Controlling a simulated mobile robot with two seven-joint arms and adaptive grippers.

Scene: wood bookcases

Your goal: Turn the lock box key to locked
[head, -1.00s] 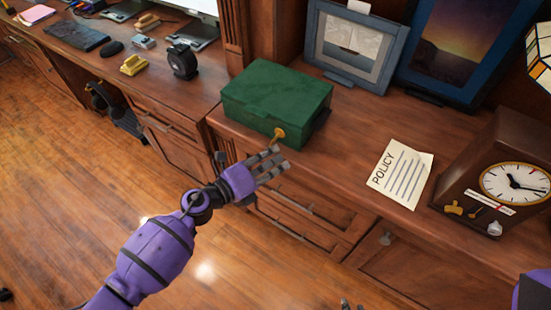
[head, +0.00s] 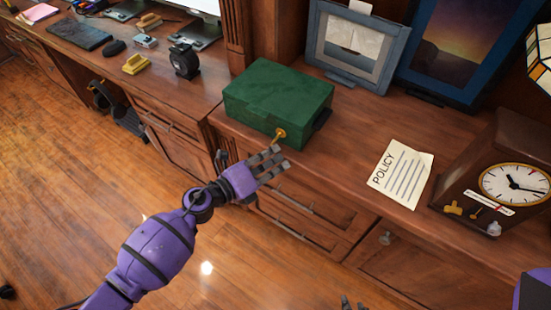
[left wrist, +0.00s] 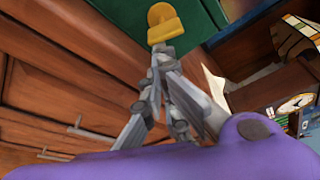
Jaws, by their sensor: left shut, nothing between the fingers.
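The green lock box (head: 278,100) stands on the wooden cabinet top, near its front edge. Its yellow key (head: 280,135) sticks out of the front face. My left gripper (head: 272,162) is just in front of and below the key, with its fingers shut and empty. In the left wrist view the key (left wrist: 163,22) shows at the top against the green box (left wrist: 203,18), beyond the shut fingertips (left wrist: 160,55), with a small gap.
A policy sheet (head: 402,174) lies right of the box. A clock (head: 495,180) stands at the right. Picture frames (head: 358,45) stand behind. A black tape dispenser (head: 184,61) and yellow stapler-like item (head: 136,64) are on the left desk.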

